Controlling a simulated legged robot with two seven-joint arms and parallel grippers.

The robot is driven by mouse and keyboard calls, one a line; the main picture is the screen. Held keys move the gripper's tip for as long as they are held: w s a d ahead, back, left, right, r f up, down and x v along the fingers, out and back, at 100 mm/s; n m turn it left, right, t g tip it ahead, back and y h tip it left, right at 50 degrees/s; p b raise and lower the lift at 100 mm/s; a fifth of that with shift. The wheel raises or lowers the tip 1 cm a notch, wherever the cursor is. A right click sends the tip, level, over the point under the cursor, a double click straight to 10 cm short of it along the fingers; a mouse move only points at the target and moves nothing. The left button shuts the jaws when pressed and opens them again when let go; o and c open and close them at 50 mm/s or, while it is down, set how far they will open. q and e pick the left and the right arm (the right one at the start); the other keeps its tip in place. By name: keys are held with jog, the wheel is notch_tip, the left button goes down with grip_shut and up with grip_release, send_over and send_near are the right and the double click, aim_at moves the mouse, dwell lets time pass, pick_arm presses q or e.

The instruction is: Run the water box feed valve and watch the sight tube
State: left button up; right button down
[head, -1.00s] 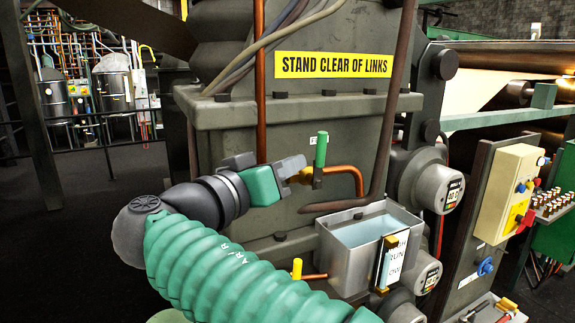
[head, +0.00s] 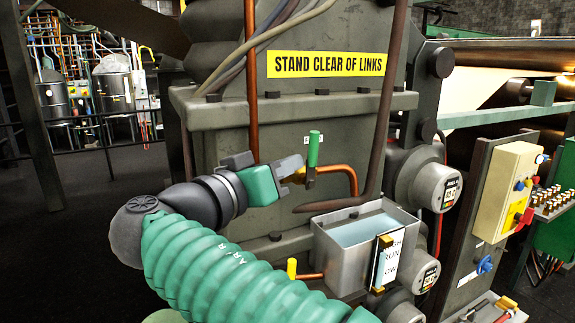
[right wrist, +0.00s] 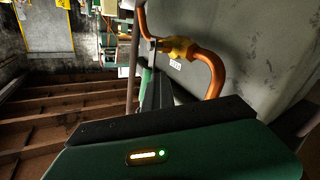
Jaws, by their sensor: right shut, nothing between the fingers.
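The feed valve has an upright green lever (head: 313,148) on a brass body, with a copper pipe (head: 342,170) bending down towards the water box. My right gripper (head: 292,168) is shut and empty, its tips close to the brass body, left of the lever. I cannot tell whether they touch. The brass body (right wrist: 180,48) also shows in the right wrist view, beyond my dark fingers. The metal water box (head: 335,262) holds pale blue water. The sight tube (head: 377,265) stands at its front corner beside a plate marked high, run, low; its level is too small to read. My left gripper is out of view.
A yellow-handled valve (head: 292,268) sits low, left of the box. A brown pipe (head: 388,120) runs down behind it. Round gauges (head: 437,187) and a yellow control box (head: 503,195) stand to the right. A yellow sign (head: 327,64) says to stand clear of links.

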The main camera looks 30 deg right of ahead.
jog(key=shift+w, duration=0.1)
jog(key=shift+a, duration=0.15)
jog(key=c, duration=2)
grip_release()
jog(key=shift+a, duration=0.1)
jog(key=o, duration=0.6)
